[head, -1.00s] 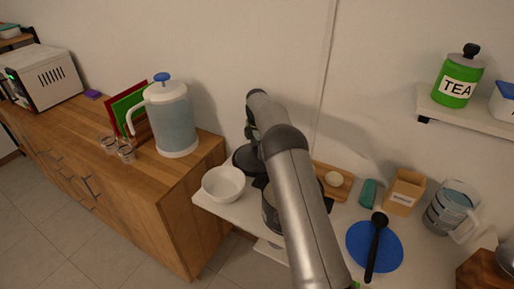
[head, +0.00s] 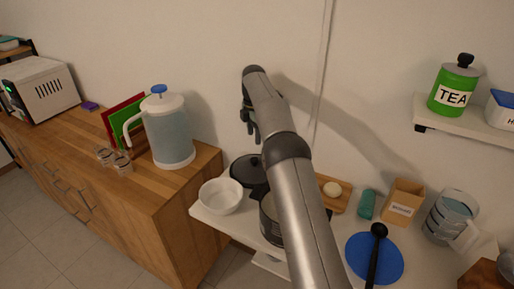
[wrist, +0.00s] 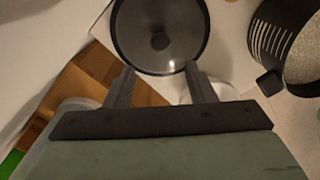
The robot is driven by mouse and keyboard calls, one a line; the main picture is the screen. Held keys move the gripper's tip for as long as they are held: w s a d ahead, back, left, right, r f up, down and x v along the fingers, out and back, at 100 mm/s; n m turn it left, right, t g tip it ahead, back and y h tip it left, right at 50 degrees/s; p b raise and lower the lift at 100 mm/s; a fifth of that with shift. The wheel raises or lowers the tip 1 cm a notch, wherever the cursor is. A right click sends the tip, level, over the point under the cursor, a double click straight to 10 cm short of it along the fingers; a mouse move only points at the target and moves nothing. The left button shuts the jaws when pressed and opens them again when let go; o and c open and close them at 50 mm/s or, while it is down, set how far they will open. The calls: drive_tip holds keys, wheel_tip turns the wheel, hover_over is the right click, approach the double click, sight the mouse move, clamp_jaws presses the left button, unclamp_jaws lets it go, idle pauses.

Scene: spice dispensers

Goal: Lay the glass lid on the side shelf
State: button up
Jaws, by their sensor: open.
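The glass lid (head: 245,170) is round and dark-rimmed with a black knob. It lies on the white shelf surface (head: 207,208), behind the white bowl and next to the pot. In the wrist view the lid (wrist: 160,35) shows its see-through disc and central knob, beyond my fingertips. My gripper (head: 254,138) is above the lid, apart from it. In the wrist view my gripper (wrist: 159,70) has its fingers spread with nothing between them.
A dark pot (head: 269,218) stands right of the lid, partly hidden by my arm; a white bowl (head: 221,195) stands in front. A wooden counter with a water dispenser (head: 168,130) is to the left. A blue disc (head: 360,262) lies to the right.

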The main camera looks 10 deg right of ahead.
drive_tip(key=shift+r, duration=0.3)
drive_tip(key=s+r+m, duration=0.5)
drive_tip(key=s+m, duration=0.1)
drive_tip(key=s, duration=0.5)
drive_tip(key=s+r+m, duration=0.5)
drive_tip(key=s, duration=0.7)
drive_tip(key=s+f+m, duration=0.4)
drive_tip(key=s, duration=0.9)
drive_tip(key=s+f+m, duration=0.4)
drive_tip(key=s+m, duration=0.1)
drive_tip(key=s, duration=0.8)
drive_tip(key=shift+f+m+t, duration=0.2)
drive_tip(key=shift+m+t, duration=0.1)
drive_tip(key=shift+t, duration=0.1)
drive_tip(key=shift+s, duration=0.1)
